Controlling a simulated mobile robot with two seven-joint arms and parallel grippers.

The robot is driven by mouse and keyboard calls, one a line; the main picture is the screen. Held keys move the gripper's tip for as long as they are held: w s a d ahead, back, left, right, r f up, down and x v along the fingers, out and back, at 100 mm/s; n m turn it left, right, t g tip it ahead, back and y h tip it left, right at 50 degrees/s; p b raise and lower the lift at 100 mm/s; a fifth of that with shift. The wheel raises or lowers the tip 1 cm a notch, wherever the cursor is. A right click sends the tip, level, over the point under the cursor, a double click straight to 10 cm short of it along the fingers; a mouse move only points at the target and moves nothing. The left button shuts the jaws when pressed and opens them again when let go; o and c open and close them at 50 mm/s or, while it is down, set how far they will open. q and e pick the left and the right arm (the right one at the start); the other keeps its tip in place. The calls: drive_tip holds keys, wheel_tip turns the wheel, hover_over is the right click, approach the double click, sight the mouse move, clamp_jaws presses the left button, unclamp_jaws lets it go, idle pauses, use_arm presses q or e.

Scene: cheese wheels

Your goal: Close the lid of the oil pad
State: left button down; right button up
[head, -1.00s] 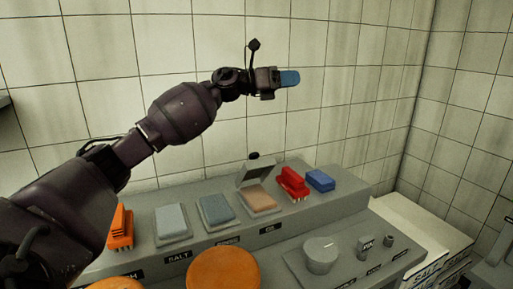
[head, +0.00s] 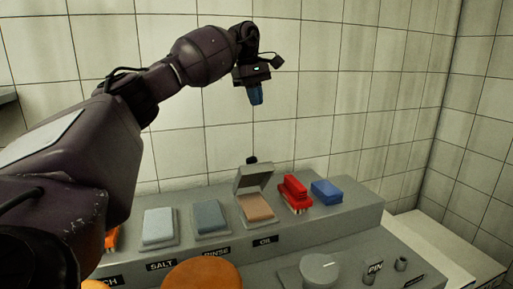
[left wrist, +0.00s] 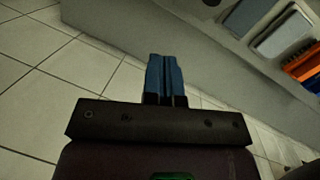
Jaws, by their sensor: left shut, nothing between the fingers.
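The oil pad (head: 257,208) is a tan pad in a grey box on the grey shelf, behind the OIL label. Its grey lid (head: 254,180) stands raised at the back, tilted up, with a dark knob behind it. My left gripper (head: 256,98) hangs in the air above the lid in the picture, blue fingers pointing down, shut and empty. In the left wrist view its blue fingers (left wrist: 164,75) are together with nothing between them. My right gripper is not in view.
Orange cheese wheels (head: 203,275) sit in front. A tiled wall rises behind the shelf.

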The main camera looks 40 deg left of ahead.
use_arm(q)
drive_tip(key=s+a+m+g, duration=0.1)
drive_tip(key=s+m+g, duration=0.1)
drive_tip(key=m+b, duration=0.1)
drive_tip(key=b, duration=0.1)
hover_over(250, 171)
drive_tip(key=w+a, duration=0.3)
drive_tip(key=shift+y, duration=0.3)
wheel_tip(250, 171, down, 12)
drive_tip(key=shift+f, duration=0.2)
